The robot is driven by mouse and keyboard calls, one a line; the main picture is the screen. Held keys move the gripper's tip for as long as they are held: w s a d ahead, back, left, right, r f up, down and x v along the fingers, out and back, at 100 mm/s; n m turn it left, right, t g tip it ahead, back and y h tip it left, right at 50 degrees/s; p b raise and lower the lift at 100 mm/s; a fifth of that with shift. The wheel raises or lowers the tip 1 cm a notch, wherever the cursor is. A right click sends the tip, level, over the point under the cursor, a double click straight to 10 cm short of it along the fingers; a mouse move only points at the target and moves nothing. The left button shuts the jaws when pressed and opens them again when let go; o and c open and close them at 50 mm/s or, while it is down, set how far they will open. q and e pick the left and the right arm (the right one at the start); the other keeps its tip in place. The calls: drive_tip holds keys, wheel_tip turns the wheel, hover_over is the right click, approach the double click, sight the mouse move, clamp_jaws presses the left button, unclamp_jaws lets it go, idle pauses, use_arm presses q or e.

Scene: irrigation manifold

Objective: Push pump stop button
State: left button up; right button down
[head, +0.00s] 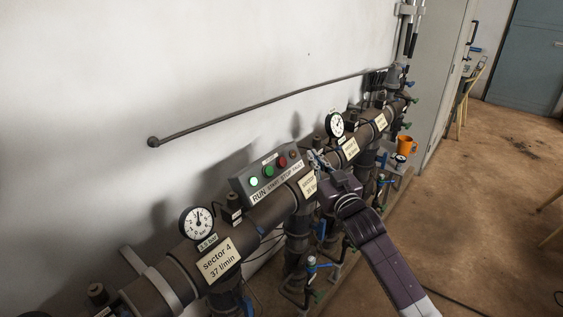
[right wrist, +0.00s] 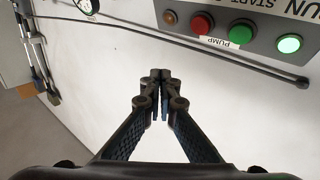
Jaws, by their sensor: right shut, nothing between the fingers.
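The grey pump control box (head: 243,185) sits on the manifold pipe, labelled RUN, START, STOP and FAULT. Its red stop button (head: 282,162) lies between the green start button (head: 268,171) and the amber fault lamp (head: 293,154). In the right wrist view the box appears upside down, with the red stop button (right wrist: 201,24) at upper right. My right gripper (head: 313,156) is shut and empty, just right of the box. In the right wrist view its fingertips (right wrist: 160,76) show against the white wall, apart from the button. My left gripper is not in view.
A pressure gauge (head: 197,222) stands left of the box and another gauge (head: 336,124) beyond it. A dark rod (head: 270,102) runs along the wall. An orange mug (head: 405,145) stands at the right. Valves and pipes crowd below the manifold; the floor at right is mostly open.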

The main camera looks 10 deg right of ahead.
sight(282, 162)
drive_tip(key=shift+f, duration=0.1)
drive_tip(key=shift+w+a+f+b, duration=0.75)
drive_tip(key=shift+w+b, duration=0.25)
drive_tip(key=shift+b, duration=0.2)
drive_tip(key=shift+w+a+f+b, duration=0.75)
drive_tip(key=shift+w+b, duration=0.25)
drive_tip(key=shift+b, duration=0.15)
drive_tip(key=shift+w+a+f+b, duration=0.65)
drive_tip(key=shift+w+a+b, duration=0.15)
drive_tip(key=shift+w+b, duration=0.3)
drive_tip(key=shift+a+f, duration=0.1)
drive_tip(key=shift+w+a+f, duration=0.1)
drive_tip(key=shift+w+a, duration=0.05)
drive_tip(key=shift+w, duration=0.05)
